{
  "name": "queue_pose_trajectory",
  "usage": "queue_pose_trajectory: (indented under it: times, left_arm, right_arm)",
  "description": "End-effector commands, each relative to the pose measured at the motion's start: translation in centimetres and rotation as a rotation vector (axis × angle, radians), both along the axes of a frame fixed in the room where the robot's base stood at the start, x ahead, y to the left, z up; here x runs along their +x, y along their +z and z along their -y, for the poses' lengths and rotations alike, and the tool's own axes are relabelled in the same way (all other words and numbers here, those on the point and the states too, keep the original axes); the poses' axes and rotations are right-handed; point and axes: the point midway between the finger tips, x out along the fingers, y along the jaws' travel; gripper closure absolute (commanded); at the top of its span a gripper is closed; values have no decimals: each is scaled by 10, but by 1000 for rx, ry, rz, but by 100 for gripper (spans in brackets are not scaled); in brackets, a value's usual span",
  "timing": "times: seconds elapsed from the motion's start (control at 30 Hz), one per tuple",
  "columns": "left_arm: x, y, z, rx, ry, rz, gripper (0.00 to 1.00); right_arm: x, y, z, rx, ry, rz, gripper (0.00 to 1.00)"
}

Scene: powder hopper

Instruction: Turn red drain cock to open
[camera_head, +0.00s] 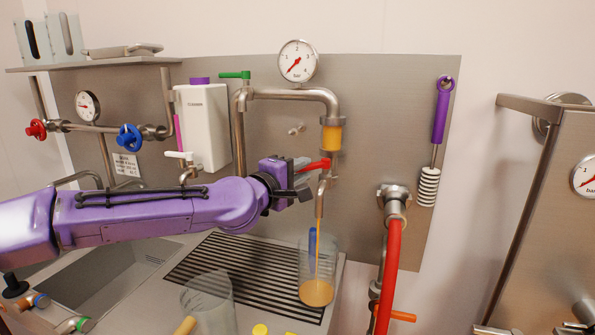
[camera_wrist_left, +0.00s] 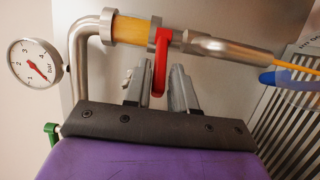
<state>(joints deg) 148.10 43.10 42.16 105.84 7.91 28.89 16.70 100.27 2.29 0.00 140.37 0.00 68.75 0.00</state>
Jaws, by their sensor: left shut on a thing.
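The red drain cock (camera_head: 318,164) sits on the vertical pipe below an amber sight glass (camera_head: 331,138). Its handle points left in the head view. My left gripper (camera_head: 301,172) is shut on this handle; in the left wrist view the red handle (camera_wrist_left: 160,62) stands between the two fingers. An amber stream runs from the spout (camera_head: 322,186) below the cock into a clear beaker (camera_head: 303,262). My right gripper is not in view.
The beaker stands on a dark slatted drain grate (camera_head: 218,268). A red hose (camera_head: 391,265) hangs to the right, and a white tank (camera_head: 204,125) with a white tap is behind my arm. A gauge (camera_head: 298,61) tops the pipe.

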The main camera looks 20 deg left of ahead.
Motion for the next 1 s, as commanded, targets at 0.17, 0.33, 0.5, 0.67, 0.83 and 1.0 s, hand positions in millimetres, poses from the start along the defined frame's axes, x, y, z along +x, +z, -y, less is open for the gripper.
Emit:
queue_pose_trajectory:
  times: [0.17, 0.33, 0.5, 0.67, 0.83, 1.0]
  left_arm:
    - [-8, -3, 15, 5, -8, -3, 97]
    - [-9, -2, 17, 4, -7, -4, 97]
    - [-9, -2, 17, 4, -7, -3, 97]
    - [-12, -2, 28, 7, -9, -2, 97]
    - [-14, -1, 34, 4, -7, -1, 97]
    - [-14, -1, 34, 4, -6, 0, 97]
  right_arm:
    - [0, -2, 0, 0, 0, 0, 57]
    - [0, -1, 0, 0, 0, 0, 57]
    - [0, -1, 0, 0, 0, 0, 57]
    - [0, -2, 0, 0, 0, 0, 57]
    - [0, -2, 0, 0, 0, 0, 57]
    - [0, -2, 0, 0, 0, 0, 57]
